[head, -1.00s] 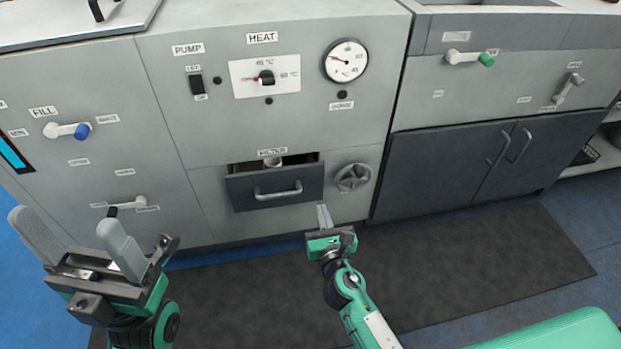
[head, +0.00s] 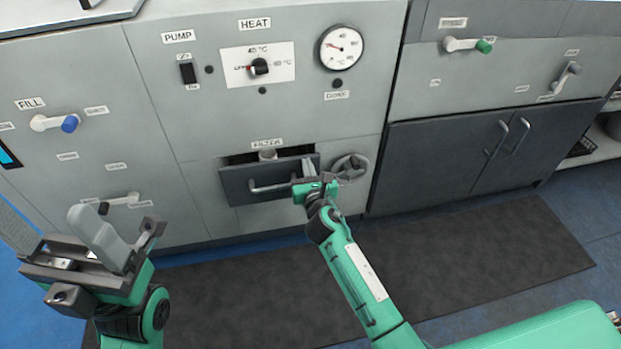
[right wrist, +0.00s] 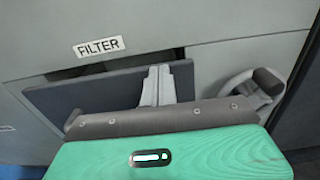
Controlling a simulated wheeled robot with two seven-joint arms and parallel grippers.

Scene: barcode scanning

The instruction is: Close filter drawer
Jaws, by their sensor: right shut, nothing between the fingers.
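The filter drawer (head: 240,186) is a dark grey front with a light bar handle (head: 268,188), below the FILTER label in the head view. It stands pulled out, with a dark gap above its front and a light cylinder inside. The drawer front also shows in the right wrist view (right wrist: 100,95). My right gripper (head: 308,168) is shut and empty, in front of the drawer's right part and over the handle's right end. I cannot tell if its fingertips touch the drawer. My left gripper (head: 60,232) is at the lower left, away from the drawer, its fingers spread apart.
A round handwheel (head: 350,167) sits just right of the drawer, close to my right gripper. A lever valve (head: 120,202) is on the panel at left. Dark cupboard doors (head: 440,165) stand at right. A dark mat (head: 480,250) covers the floor in front.

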